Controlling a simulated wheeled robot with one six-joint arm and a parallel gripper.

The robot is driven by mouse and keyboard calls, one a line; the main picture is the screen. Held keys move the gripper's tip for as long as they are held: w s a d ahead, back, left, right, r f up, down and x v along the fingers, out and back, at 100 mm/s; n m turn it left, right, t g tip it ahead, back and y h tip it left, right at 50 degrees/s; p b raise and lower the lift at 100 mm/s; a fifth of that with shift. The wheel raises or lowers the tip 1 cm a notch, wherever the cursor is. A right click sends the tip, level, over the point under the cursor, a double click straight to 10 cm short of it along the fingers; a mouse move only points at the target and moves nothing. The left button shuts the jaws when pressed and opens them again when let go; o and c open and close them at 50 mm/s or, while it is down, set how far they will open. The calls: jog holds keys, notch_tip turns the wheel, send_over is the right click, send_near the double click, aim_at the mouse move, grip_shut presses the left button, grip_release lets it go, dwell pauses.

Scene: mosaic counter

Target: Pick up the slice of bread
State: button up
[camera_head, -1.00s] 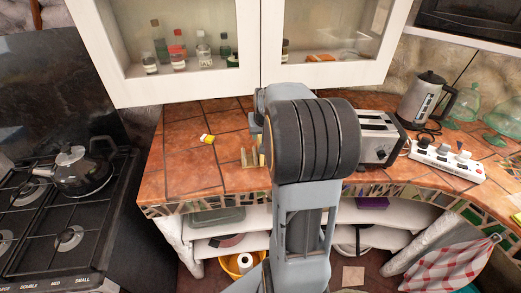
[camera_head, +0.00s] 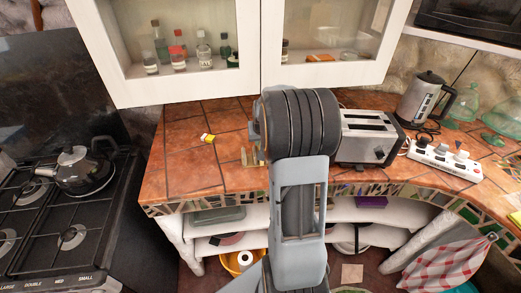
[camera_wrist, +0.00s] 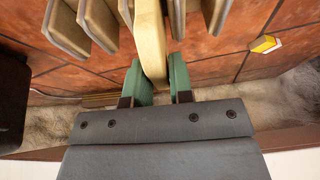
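My arm hides the gripper and most of the row there.
A toaster (camera_head: 368,137) stands right of my arm, with a kettle (camera_head: 427,98) and a power strip (camera_head: 445,160) beyond. A small yellow-and-white object (camera_head: 208,138) lies on the tiled counter (camera_head: 190,172). Glass-fronted cabinets (camera_head: 180,92) hang above. A stove is at left.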

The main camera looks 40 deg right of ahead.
jog(key=shift+c, duration=1.1)
jog(key=shift+r, duration=0.1)
